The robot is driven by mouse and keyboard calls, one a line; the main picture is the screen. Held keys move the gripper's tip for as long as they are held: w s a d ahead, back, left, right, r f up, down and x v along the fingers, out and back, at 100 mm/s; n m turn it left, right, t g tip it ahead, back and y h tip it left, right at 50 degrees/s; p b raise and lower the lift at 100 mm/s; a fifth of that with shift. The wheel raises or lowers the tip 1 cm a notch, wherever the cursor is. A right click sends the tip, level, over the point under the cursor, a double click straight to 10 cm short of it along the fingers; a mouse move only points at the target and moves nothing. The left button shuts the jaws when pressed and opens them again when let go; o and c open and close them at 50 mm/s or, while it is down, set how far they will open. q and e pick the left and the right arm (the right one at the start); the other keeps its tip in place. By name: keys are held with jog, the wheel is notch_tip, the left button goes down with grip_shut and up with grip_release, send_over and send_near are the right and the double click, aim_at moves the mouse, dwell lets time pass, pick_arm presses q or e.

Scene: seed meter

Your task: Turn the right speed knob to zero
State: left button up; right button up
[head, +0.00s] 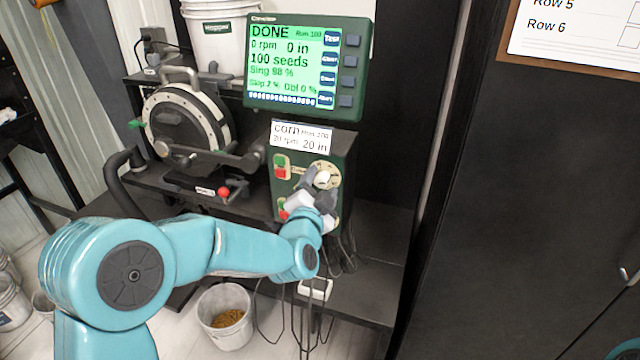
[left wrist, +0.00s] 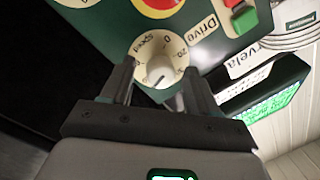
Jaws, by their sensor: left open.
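The speed knob (left wrist: 158,70) is a pale knob on a cream dial marked with "Speed" and numbers, in the left wrist view. It also shows in the head view (head: 322,179), on the front of the green control box (head: 345,160). My left gripper (head: 320,188) is at this dial, its arm coming in from the left. In the left wrist view the open jaws (left wrist: 157,88) stand on either side of the knob; I cannot tell whether they touch it. The arm hides the lower part of the box. My right gripper is not in view.
A monitor (head: 304,65) above the box reads DONE, 0 rpm, 0 in, 100 seeds. A round seed meter (head: 187,125) and a red-knobbed lever (head: 223,191) stand to the left. A bucket of seeds (head: 226,315) and hanging cables are below. A dark cabinet (head: 520,200) is at right.

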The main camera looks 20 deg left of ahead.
pick_arm(q)
jog(key=c, duration=1)
jog(key=shift+c, duration=0.2)
